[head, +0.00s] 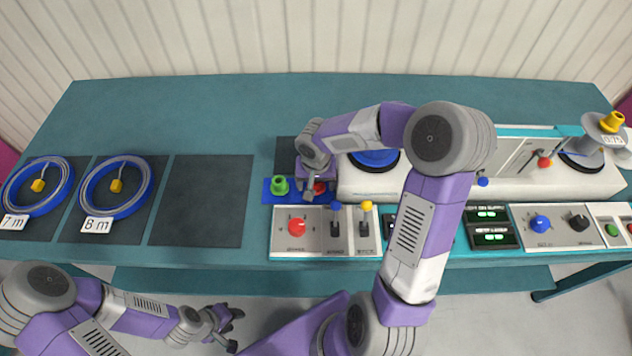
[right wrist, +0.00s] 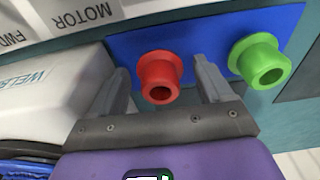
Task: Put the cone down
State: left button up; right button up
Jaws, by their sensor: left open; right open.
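The red cone (right wrist: 160,77) stands on a blue plate (right wrist: 209,29), between the open fingers of my right gripper (right wrist: 158,92). A gap shows between the cone and each finger. A green cone (right wrist: 263,61) stands on the same plate, outside the finger on the right of the wrist view. In the head view the red cone (head: 319,187) is partly hidden by my right gripper (head: 312,190), and the green cone (head: 280,184) is left of it on the blue plate (head: 267,191). My left gripper (head: 232,327) is open and empty in front of the table.
Coiled blue cables (head: 38,186) and (head: 117,186) lie on dark mats at the left. An empty dark mat (head: 202,200) lies beside them. A control panel (head: 325,231) with knobs is in front of the plate. A white machine (head: 355,186) stands to its right.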

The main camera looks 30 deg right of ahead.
aim_at(316, 185)
jog(key=shift+r, duration=0.15)
jog(key=shift+r+p, duration=0.35)
notch_tip(316, 185, up, 11)
jog(key=s+p, duration=0.1)
jog(key=p, duration=0.2)
jog(key=shift+s+a+r, duration=0.15)
jog(key=shift+a, duration=0.25)
